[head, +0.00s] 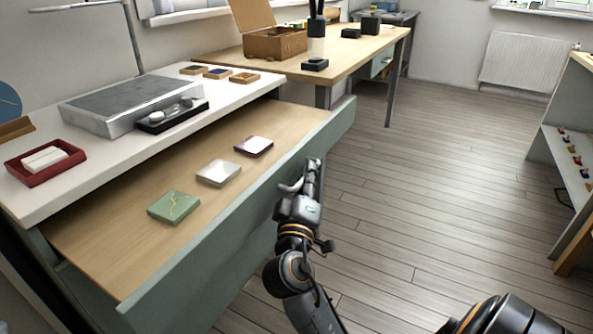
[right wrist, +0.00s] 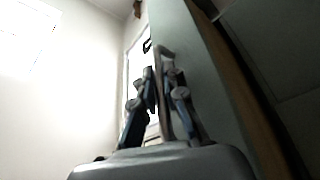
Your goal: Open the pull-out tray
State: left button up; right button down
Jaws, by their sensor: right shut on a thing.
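The pull-out tray (head: 110,245) has a pale wooden base and a grey-green front panel. It stands far out from under the white worktop (head: 45,203). My right gripper (head: 303,182) is at the outer side of the front panel, shut on the tray's handle. The right wrist view shows its fingers (right wrist: 160,95) around a pale metal bar (right wrist: 163,65) beside the green panel. The contact is partly hidden. My left gripper is out of view.
The worktop bears a red tray (head: 16,167), a grey slab device (head: 95,112) and small tiles. A wooden table (head: 372,45) with a cardboard box (head: 275,43) stands behind. A shelf (head: 570,165) stands at the right. The plank floor between is clear.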

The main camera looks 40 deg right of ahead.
jog(key=shift+s+d, duration=0.2)
jog(key=shift+s, duration=0.45)
jog(key=c, duration=1.7)
grip_release()
jog(key=v, duration=1.2)
